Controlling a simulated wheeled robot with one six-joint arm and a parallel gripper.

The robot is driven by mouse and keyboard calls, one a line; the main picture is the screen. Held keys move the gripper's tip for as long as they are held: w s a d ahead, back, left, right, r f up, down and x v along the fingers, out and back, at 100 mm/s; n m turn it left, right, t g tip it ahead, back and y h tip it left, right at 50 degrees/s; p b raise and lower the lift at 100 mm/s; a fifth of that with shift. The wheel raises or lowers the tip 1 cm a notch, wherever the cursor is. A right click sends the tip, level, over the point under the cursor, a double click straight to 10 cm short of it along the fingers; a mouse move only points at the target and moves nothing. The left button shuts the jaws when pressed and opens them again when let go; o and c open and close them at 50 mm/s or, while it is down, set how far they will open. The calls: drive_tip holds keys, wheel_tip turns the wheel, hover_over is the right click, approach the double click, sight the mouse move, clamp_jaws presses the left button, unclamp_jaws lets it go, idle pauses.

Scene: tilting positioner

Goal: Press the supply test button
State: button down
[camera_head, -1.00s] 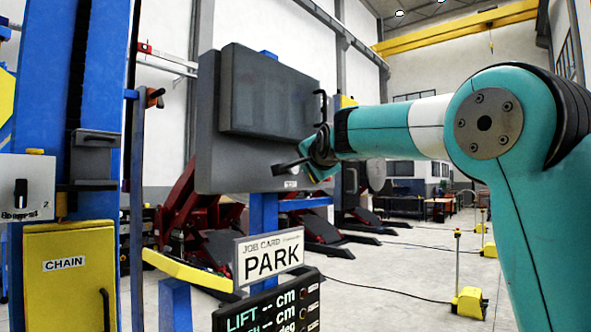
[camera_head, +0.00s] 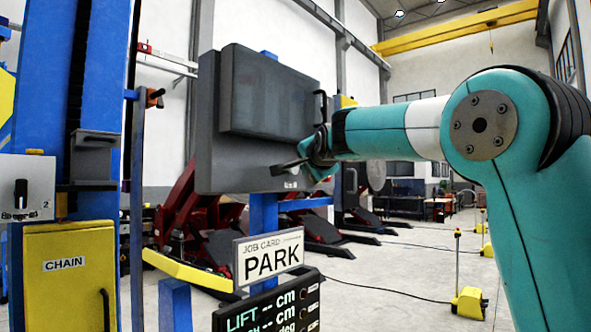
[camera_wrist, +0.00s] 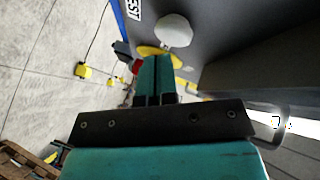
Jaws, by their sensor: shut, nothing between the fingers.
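The grey control box (camera_head: 255,170) stands at the middle of the head view, with a raised grey cover on its front. My gripper (camera_wrist: 152,62) is shut and empty, its fingers pointing towards the box face in the wrist view. I cannot tell whether the fingers touch anything. In the head view the button is not visible.
A handle (camera_wrist: 281,125) sticks out at the right of the wrist view. Below the box are a PARK job card (camera_head: 268,257) and a display (camera_head: 265,310). A yellow CHAIN cabinet (camera_head: 68,290) is at the left. Floor at the right is mostly clear.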

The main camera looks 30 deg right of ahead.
drive_tip(key=shift+w, duration=0.2)
drive_tip(key=shift+w+a, duration=0.25)
drive_tip(key=shift+w, duration=0.2)
idle(0.6)
drive_tip(key=shift+s, duration=0.1)
drive_tip(key=shift+s+d+b, duration=0.3)
drive_tip(key=shift+s+b, duration=0.15)
drive_tip(key=shift+s, duration=0.3)
drive_tip(key=s+b, duration=0.1)
drive_tip(key=s+d+b, duration=0.1)
drive_tip(key=s, duration=0.1)
drive_tip(key=s+b, duration=0.1)
drive_tip(key=shift+s+d, duration=0.35)
drive_tip(key=shift+d, duration=0.05)
idle(0.8)
